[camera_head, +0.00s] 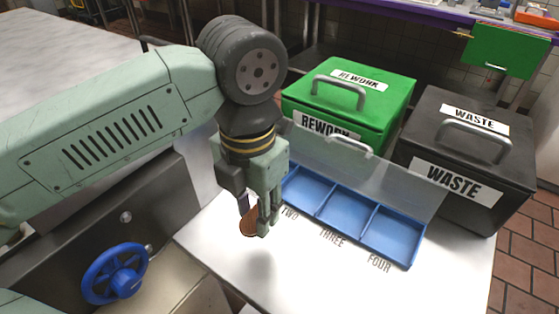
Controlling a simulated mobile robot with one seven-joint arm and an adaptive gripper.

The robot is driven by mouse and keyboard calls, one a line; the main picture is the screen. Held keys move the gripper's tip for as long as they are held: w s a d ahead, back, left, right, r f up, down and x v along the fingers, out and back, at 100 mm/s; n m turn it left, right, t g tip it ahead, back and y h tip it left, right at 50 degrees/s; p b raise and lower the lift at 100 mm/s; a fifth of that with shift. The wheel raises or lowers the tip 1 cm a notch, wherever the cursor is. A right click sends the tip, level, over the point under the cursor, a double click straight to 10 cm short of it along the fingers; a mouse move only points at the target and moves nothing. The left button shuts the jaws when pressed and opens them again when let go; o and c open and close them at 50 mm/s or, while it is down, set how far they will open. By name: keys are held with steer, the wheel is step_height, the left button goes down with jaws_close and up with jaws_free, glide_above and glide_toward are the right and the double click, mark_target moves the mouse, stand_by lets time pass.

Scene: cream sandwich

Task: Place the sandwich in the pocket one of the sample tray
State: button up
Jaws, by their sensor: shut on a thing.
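My gripper (257,214) points down over the white table (270,285), in front of the left part of the sample tray. It is shut on a brown round sandwich (250,224), seen partly behind the fingers. The blue sample tray (347,222) lies on the table with its clear lid raised at the back. Pockets labelled TWO, THREE and FOUR show and look empty. Pocket one is hidden behind my gripper and arm. I cannot tell how high the sandwich is above the table.
A green REWORK bin (400,88) and a dark WASTE bin (510,160) stand behind the tray, both with closed lids and handles. A blue handwheel (115,273) on a metal machine is at left front. The table front is clear.

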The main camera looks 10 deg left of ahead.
steer(key=w+p, duration=0.1)
steer(key=w, duration=0.3)
steer(key=w+a+p, duration=0.1)
steer(key=w, duration=0.4)
steer(key=w+f+p, duration=0.1)
steer(key=w, duration=0.4)
steer(key=shift+w+a+f+p, duration=0.1)
steer(key=shift+w+a+p, duration=0.15)
steer(key=shift+a+p, duration=0.15)
steer(key=f, duration=0.1)
steer(key=w+f+p, duration=0.1)
steer(key=shift+f, duration=0.9)
steer(key=shift+f, duration=0.1)
steer(key=shift+f, duration=0.1)
steer(key=o, duration=0.5)
step_height(320, 180, up, 12)
steer(key=b, duration=0.1)
steer(key=shift+r, duration=0.25)
